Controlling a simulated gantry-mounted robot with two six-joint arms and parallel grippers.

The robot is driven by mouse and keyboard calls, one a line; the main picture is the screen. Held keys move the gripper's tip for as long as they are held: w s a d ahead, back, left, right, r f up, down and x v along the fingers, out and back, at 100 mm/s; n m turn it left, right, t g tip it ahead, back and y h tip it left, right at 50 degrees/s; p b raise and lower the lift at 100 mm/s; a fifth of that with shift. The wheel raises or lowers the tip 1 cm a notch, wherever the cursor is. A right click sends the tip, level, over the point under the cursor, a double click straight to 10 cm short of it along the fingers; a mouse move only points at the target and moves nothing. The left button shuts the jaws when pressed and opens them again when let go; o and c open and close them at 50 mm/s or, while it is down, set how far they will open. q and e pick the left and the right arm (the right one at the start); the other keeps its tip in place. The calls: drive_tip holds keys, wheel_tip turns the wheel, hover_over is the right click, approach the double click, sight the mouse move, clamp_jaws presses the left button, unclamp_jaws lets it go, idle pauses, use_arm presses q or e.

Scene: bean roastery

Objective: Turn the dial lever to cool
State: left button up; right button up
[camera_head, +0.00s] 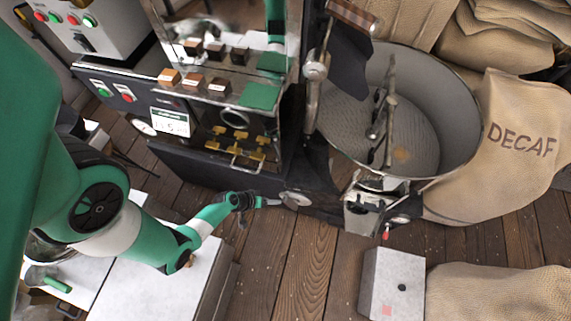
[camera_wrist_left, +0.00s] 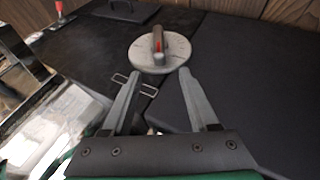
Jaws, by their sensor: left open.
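A round pale dial (camera_head: 295,198) sits on the dark lower part of the roaster. In the left wrist view the dial plate (camera_wrist_left: 140,60) shows marks around its rim, too small to read. A grey lever (camera_wrist_left: 158,40) with a red mark stands up from its middle, pointing roughly away from me. My left gripper (camera_head: 274,202) reaches in from the left, just beside the dial. In the wrist view my left gripper (camera_wrist_left: 159,74) is open, its two fingers apart in front of the dial, with nothing between them. My right gripper is not in view.
The round cooling drum (camera_head: 455,125) stands at the right, with a red-tipped handle (camera_head: 386,235) below it. A decaf sack (camera_head: 520,150) lies beyond. A grey box (camera_head: 392,285) stands on the floor. Brass fittings (camera_head: 240,140) stick out of the roaster front left of the dial.

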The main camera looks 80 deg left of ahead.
sight(284, 201)
use_arm(q)
drive_tip(key=b+x, duration=0.6)
drive_tip(key=x, duration=0.4)
drive_tip(key=shift+w+f+b, duration=0.15)
drive_tip(key=shift+f+b, duration=0.05)
drive_tip(key=shift+b, duration=0.1)
drive_tip(key=shift+w+a+f, duration=0.1)
drive_tip(key=shift+w+f, duration=0.15)
drive_tip(key=shift+w, duration=0.05)
drive_tip(key=shift+c, duration=0.3)
clamp_jaws()
